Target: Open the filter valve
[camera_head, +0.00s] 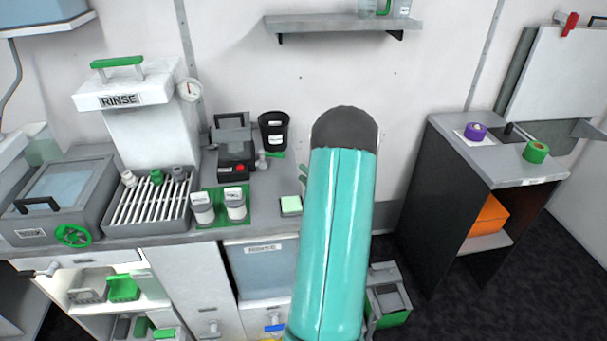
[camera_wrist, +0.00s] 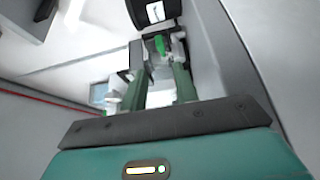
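A small valve (camera_head: 262,160) with a green lever (camera_head: 275,154) sits low beside a black labelled cup (camera_head: 272,128) on the counter. I take it for the filter valve; its label cannot be read. In the wrist view a green lever (camera_wrist: 160,45) on a pale body shows just below the black cup (camera_wrist: 152,10), beyond my fingertips. My gripper (camera_wrist: 160,72) is open, its two green fingers apart with nothing clearly held between them. The lever lies ahead of the gap; contact cannot be told. In the head view my teal arm hides most of the gripper.
A grey device with a red button (camera_head: 237,158) stands left of the valve. Two white jars (camera_head: 219,205) on a green mat and a slatted rack (camera_head: 150,203) are further left. A pale green block (camera_head: 291,205) lies near the counter's front edge. A shelf (camera_head: 343,24) hangs above.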

